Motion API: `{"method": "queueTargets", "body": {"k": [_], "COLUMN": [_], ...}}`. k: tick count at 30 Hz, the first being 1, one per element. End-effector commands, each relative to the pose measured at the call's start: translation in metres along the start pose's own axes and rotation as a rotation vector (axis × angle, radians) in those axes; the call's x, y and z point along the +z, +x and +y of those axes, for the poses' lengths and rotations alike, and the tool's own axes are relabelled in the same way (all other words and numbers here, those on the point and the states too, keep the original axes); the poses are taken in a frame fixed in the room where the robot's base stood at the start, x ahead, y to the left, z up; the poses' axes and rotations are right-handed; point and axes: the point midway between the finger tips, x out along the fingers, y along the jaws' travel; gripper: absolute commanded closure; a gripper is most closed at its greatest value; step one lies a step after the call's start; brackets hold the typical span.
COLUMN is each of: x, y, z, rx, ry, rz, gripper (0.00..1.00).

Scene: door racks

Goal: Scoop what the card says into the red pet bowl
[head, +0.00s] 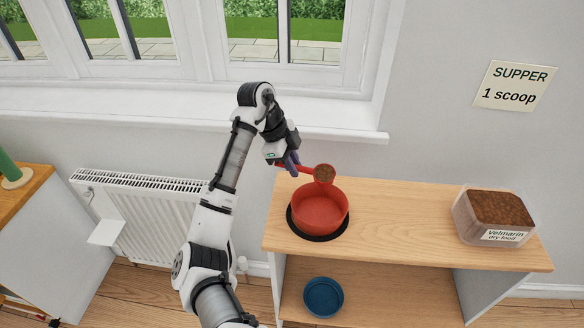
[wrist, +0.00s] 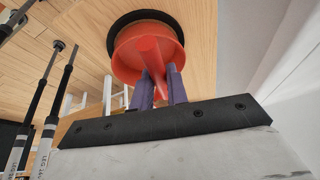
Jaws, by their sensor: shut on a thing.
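The card (head: 513,86) on the wall reads "SUPPER 1 scoop". The red pet bowl (head: 318,213) stands on a black round mat (head: 299,231) on the shelf top; its inside looks empty in the head view. My gripper (head: 295,165) is shut on the handle of a red scoop (head: 323,181), held above the bowl's back rim. The scoop's cup is full of brown dry food (head: 324,172). In the wrist view the purple fingers (wrist: 160,88) grip the scoop (wrist: 150,48), with the bowl (wrist: 128,72) beyond it.
A clear tub (head: 497,217) of brown food labelled "Velmarin dry food" stands at the right of the wooden shelf top (head: 405,215). A blue bowl (head: 323,296) is on the lower shelf. The window sill (head: 180,118) and wall lie behind. The shelf top between bowl and tub is clear.

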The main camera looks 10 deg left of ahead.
Motion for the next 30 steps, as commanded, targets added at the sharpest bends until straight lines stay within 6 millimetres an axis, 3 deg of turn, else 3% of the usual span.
{"method": "queueTargets", "body": {"k": [9, 30], "x": [0.002, 0.002], "y": [0.002, 0.003], "z": [-0.013, -0.016], "rx": [-0.314, -0.575], "ry": [0.132, 0.254], "rz": [-0.019, -0.032], "gripper": [1.00, 1.00]}}
